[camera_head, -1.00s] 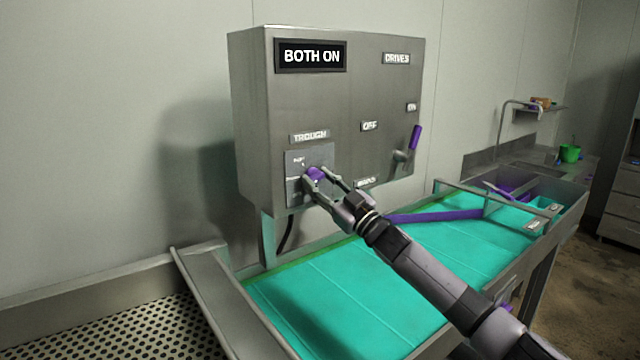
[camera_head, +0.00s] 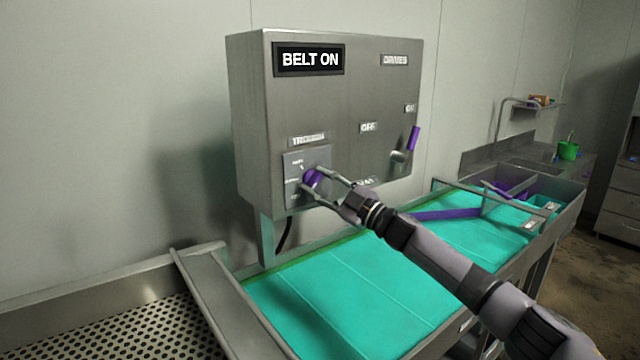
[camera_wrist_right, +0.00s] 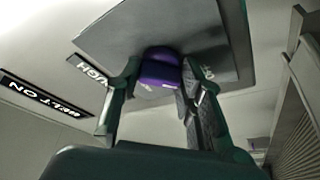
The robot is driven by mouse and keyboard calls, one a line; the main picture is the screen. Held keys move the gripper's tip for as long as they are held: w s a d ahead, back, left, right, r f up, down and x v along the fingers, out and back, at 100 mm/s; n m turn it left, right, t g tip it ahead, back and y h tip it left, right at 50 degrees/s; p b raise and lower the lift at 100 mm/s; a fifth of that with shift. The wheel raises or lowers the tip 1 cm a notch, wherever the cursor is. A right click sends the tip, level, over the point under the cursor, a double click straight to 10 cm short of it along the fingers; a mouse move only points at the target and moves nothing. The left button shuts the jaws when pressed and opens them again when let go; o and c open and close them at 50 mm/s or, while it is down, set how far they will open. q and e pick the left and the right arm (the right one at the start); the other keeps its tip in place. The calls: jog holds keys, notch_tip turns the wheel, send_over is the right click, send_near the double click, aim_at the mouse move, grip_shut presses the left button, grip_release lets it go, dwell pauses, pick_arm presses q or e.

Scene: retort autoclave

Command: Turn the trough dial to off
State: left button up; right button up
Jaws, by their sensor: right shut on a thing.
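The trough dial (camera_head: 312,180) is a purple knob on a grey plate at the lower left of the steel control box (camera_head: 335,115), under the TROUGH label (camera_head: 308,140). My right gripper (camera_head: 318,187) is shut on the dial from the front right. The right wrist view shows the purple dial (camera_wrist_right: 160,72) between the two fingers (camera_wrist_right: 158,90). The display (camera_head: 309,59) reads BELT ON. The small marks on the dial plate are too blurred to read surely. My left gripper is not in view.
A lever with a purple handle (camera_head: 414,139) is on the right of the box, with OFF and ON labels near it. A green-teal belt (camera_head: 340,300) in a steel frame runs below. A green cup (camera_head: 568,150) stands at the back right.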

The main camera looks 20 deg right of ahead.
jog(key=o, duration=1.2)
jog(key=shift+c, duration=0.2)
jog(key=shift+s, duration=0.1)
jog(key=v, duration=1.2)
jog(key=shift+f, duration=0.1)
